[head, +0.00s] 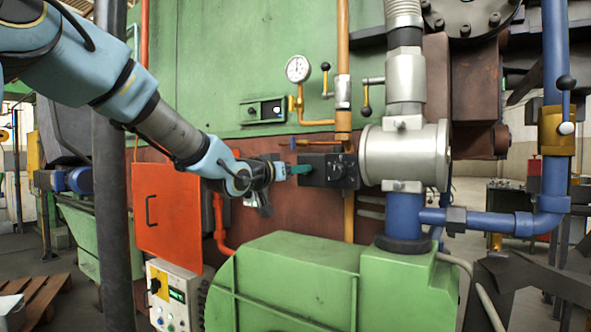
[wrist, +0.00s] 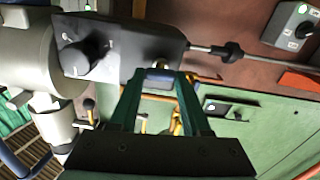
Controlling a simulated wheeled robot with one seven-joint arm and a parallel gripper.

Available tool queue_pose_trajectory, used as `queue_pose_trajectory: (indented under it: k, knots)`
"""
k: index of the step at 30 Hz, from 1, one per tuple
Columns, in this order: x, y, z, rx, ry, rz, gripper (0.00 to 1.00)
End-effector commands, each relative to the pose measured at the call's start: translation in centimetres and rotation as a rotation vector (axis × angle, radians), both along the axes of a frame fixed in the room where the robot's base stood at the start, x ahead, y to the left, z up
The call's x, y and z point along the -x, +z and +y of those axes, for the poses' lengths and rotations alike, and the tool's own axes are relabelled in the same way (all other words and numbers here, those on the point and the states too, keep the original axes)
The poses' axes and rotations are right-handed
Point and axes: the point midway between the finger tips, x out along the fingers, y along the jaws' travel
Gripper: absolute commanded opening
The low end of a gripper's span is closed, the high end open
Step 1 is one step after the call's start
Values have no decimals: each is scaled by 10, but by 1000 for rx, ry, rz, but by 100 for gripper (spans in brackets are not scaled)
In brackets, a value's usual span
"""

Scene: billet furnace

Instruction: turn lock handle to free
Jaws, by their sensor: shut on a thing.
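A dark box (head: 343,171) with a round black knob sits left of the grey valve body. It fills the upper middle of the wrist view (wrist: 125,38), where the black knob (wrist: 86,53) shows on its face. My gripper (head: 301,170) reaches in from the left, its teal fingertips at the box's left end. In the wrist view my gripper (wrist: 161,75) has its fingers on either side of a small pale metal piece at the box edge, which I take to be the lock handle (wrist: 159,78). The gripper is shut on it. Most of the handle is hidden by the fingers.
The grey valve body (head: 405,156) stands just right of the box. A green housing (head: 290,280) lies below. A pressure gauge (head: 298,69) and orange pipe (head: 342,40) are above. An open-looking orange panel (head: 167,208) and a control box (head: 176,297) are at left.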

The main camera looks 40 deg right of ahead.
Motion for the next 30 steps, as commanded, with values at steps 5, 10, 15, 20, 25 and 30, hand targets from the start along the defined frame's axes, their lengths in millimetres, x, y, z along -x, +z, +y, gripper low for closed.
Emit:
queue_pose_trajectory:
  k: [5,10,15,20,25,30]
  knots:
    - [-2,2,1,33,1,127,0]
    - [-2,2,1,73,2,281,0]
    - [-3,1,1,114,1,436,0]
    - [-3,1,1,153,1,586,0]
    - [-4,0,1,195,1,742,0]
    - [-4,-1,1,236,1,899,0]
